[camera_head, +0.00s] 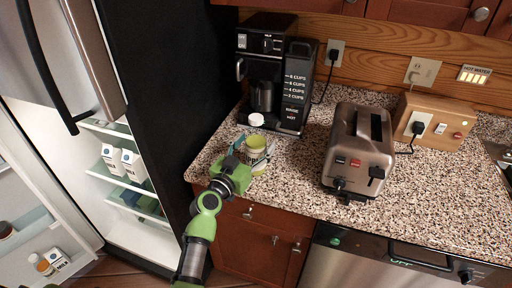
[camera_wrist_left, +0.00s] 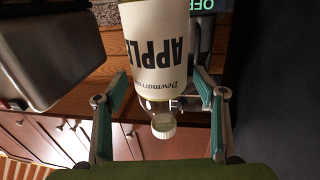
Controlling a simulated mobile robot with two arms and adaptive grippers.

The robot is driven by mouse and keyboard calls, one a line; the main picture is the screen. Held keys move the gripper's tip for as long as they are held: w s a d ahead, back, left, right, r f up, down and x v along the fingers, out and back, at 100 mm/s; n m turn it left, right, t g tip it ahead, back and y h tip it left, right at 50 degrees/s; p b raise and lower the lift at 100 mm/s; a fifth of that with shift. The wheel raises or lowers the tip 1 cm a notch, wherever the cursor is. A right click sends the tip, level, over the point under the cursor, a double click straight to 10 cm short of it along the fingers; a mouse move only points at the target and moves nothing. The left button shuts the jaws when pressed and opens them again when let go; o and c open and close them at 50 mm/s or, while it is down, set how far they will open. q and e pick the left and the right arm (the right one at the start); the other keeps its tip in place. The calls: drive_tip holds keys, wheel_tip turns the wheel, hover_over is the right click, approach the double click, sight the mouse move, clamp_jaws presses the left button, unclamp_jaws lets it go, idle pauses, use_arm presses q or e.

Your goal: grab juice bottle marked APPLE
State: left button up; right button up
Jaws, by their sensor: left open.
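The juice bottle (camera_head: 257,143) stands upright near the left front of the speckled counter. It has a white cap, a clear neck and a pale label. In the left wrist view the bottle (camera_wrist_left: 160,45) appears upside down, and its label reads APPLE. My left gripper (camera_head: 249,157) is open at the front of the bottle. In the wrist view its teal fingers lie on either side of the bottle's upper part (camera_wrist_left: 162,88). Whether a finger touches it, I cannot tell. My right gripper is out of view.
A black coffee maker (camera_head: 272,75) stands behind the bottle. A metal toaster (camera_head: 358,150) stands to its right. A wooden outlet box (camera_head: 434,122) is farther right. The fridge at left is open, with milk cartons (camera_head: 122,163) inside. The counter front right of the bottle is clear.

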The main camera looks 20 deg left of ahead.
use_arm(q)
drive_tip(key=shift+w+f, duration=0.1)
drive_tip(key=shift+w, duration=0.55)
drive_tip(key=c, duration=1.8)
drive_tip(key=shift+o, duration=0.2)
drive_tip(key=shift+r, duration=0.3)
